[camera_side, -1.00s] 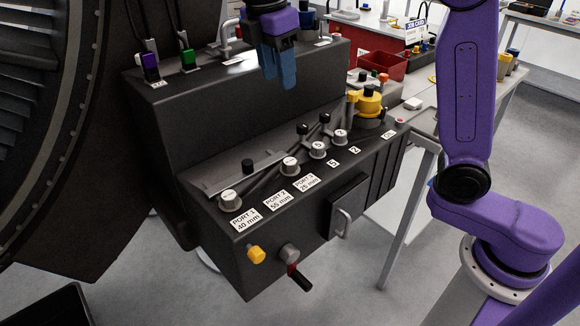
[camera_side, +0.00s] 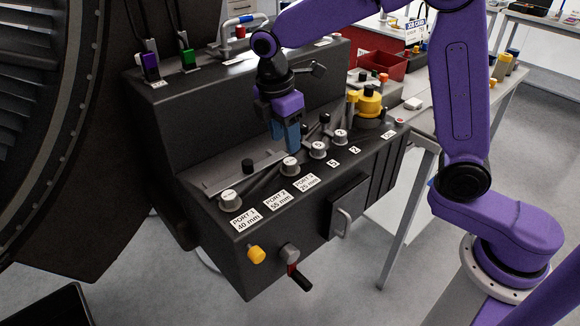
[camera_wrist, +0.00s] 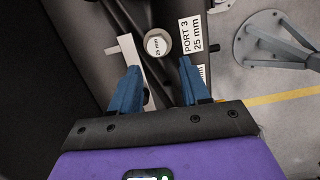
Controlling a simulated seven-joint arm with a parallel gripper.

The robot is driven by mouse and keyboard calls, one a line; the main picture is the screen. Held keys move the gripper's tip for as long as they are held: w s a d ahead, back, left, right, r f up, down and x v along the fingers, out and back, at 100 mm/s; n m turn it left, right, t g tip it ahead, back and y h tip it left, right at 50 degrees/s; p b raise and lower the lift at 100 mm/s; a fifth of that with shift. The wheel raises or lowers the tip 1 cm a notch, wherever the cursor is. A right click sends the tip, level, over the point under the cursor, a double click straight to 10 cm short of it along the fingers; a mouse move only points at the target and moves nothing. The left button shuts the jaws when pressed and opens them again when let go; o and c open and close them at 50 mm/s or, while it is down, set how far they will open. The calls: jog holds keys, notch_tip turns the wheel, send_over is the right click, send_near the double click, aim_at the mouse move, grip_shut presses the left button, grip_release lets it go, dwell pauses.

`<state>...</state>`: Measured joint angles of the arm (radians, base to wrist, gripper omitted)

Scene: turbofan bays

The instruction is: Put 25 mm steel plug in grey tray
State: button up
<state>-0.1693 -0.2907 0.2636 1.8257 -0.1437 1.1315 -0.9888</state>
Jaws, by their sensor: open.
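The 25 mm steel plug (camera_side: 290,166) is a short silver cylinder standing at the PORT 3 25 mm label on the dark bench. In the wrist view its round top (camera_wrist: 157,45), marked 25 mm, lies just ahead of the fingertips, roughly between them. My gripper (camera_side: 289,145) has blue fingers and points down over this plug; it also shows in the wrist view (camera_wrist: 159,68). The fingers are apart with nothing between them. I cannot make out a grey tray for certain in either view.
Similar silver plugs (camera_side: 318,149) stand along the row, with another (camera_side: 229,199) at PORT 1. A yellow fitting (camera_side: 369,101) stands right. Red bins (camera_side: 378,66) are behind.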

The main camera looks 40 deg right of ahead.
aim_at(290, 161)
jog(key=shift+w+d+f, duration=0.1)
jog(key=shift+d+f, duration=0.15)
jog(key=shift+f, duration=0.95)
jog(key=shift+d+f, duration=0.3)
jog(key=shift+f, duration=0.9)
jog(key=shift+w+d+f, duration=0.1)
jog(key=shift+d+f, duration=0.15)
jog(key=shift+f, duration=0.95)
grip_shut()
